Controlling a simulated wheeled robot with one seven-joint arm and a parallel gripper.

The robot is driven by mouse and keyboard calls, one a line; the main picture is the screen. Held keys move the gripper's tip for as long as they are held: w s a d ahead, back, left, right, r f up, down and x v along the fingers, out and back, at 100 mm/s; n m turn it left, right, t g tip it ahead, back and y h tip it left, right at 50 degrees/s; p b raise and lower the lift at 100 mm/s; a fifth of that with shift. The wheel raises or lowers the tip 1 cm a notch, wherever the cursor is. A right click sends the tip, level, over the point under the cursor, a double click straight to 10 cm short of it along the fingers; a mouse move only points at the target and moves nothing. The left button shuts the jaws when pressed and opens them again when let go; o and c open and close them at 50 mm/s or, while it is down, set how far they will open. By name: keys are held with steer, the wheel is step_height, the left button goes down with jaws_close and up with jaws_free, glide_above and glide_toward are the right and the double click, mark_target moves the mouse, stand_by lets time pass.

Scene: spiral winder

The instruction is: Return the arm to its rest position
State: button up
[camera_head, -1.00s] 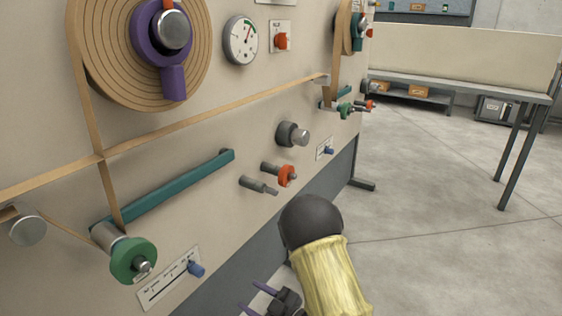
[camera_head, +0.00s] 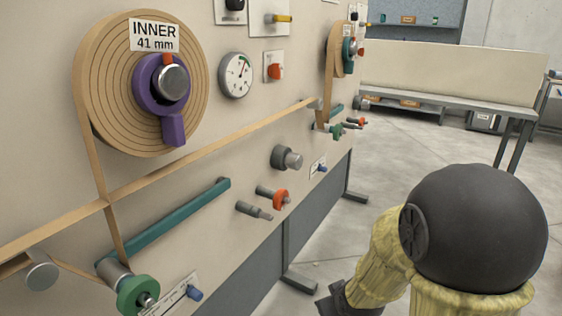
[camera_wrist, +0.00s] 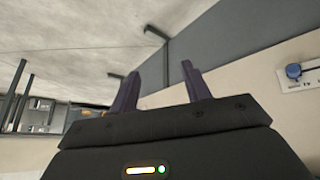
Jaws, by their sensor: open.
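My arm, in yellow sleeving with a large black joint cover, fills the lower right of the head view. In the wrist view my gripper (camera_wrist: 160,88) shows two dark purple fingers spread apart with nothing between them. Its fingers are not seen in the head view, where the frame cuts off the arm's end at the bottom. The winder panel (camera_head: 225,175) stands to the left of the arm, with a visible gap between them. In the wrist view the panel's base and a blue knob (camera_wrist: 293,71) lie to the right of the fingers, apart from them.
The panel carries a wound roll (camera_head: 105,85) labelled INNER 41 mm, a green roller (camera_head: 138,294), a teal bar (camera_head: 175,215), an orange collar (camera_head: 280,200) and a grey knob (camera_head: 284,158), several of them protruding. Grey feet (camera_head: 300,282) stick out below. Open floor (camera_head: 400,150) and a table (camera_head: 450,103) lie right.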

steer(key=s+d+r+m+g+p, duration=0.25)
steer(key=s+r+m+g, duration=0.2)
steer(key=s, duration=0.45)
step_height(320, 180, up, 39)
steer(key=p, duration=3.7)
steer(key=shift+s+h, duration=0.3)
steer(key=shift+s, duration=0.1)
steer(key=shift+f+n+t, duration=0.1)
steer(key=shift+n+t, duration=0.15)
